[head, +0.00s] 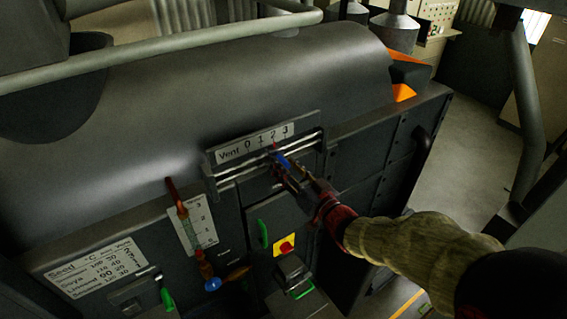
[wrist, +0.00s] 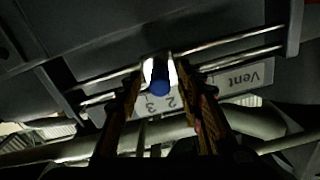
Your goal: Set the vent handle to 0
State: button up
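The vent scale plate (head: 232,153) is on the dark machine's front, with 0 at its left and 3 at its right. A blue vent handle (head: 284,161) sits on the rails below it, with a small red pointer near the 2. My gripper (head: 291,174) is at the handle. In the wrist view the scene is upside down; the blue handle (wrist: 160,77) lies between the two fingertips of my gripper (wrist: 160,84), with bright patches on both sides. I cannot tell whether the fingers press on it. The scale's 2 and 3 show behind the fingers.
Twin metal rails (head: 240,172) run along the slot. A red-tipped lever (head: 175,199) with its own scale stands to the lower left. A red button on a yellow plate (head: 285,245) is below. A long pipe (head: 150,48) crosses above. Open floor (head: 465,160) lies at right.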

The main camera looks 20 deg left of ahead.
jog(key=shift+w+a, duration=0.5)
jog(key=shift+a, duration=0.05)
jog(key=c, duration=0.3)
grip_shut()
dwell(0.4)
